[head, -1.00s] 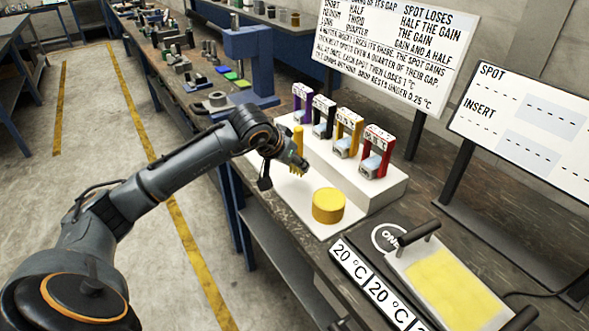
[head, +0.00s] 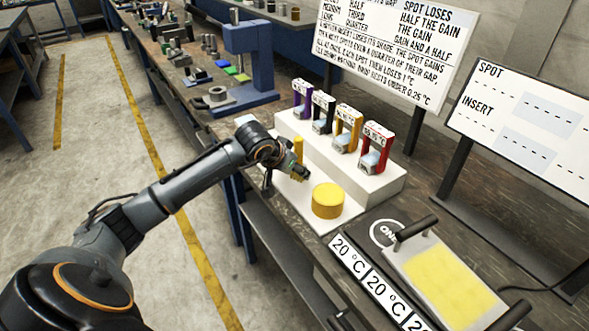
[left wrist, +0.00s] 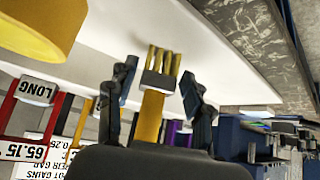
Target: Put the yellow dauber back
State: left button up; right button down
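The yellow dauber (head: 298,149) stands roughly upright on the white base, its handle up and bristles down. My left gripper (head: 299,173) is at the dauber, just behind the round yellow pot (head: 327,200) on the white mat (head: 318,225). In the left wrist view the dauber (left wrist: 159,82) shows between the two spread fingers, bristles pointing out past them. Gaps show on both sides of it, so the left gripper (left wrist: 157,88) looks open around it. I cannot tell whether the bristles touch the base. The pot (left wrist: 38,28) also shows there. My right gripper is out of view.
A white step (head: 380,188) bears purple, black, yellow and red framed units (head: 376,148) close behind the gripper. A plate with a yellow pad (head: 450,285) and dark handles lies at the right front. A blue press (head: 250,70) stands farther back.

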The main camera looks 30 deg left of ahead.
pick_arm(q)
jog(key=shift+r, duration=0.15)
jog(key=shift+r+p, duration=0.2)
jog(key=shift+p, duration=0.1)
jog(key=b+v, duration=0.2)
jog(key=v, duration=0.9)
jog(key=shift+s+r, duration=0.25)
jog(key=shift+s, duration=0.1)
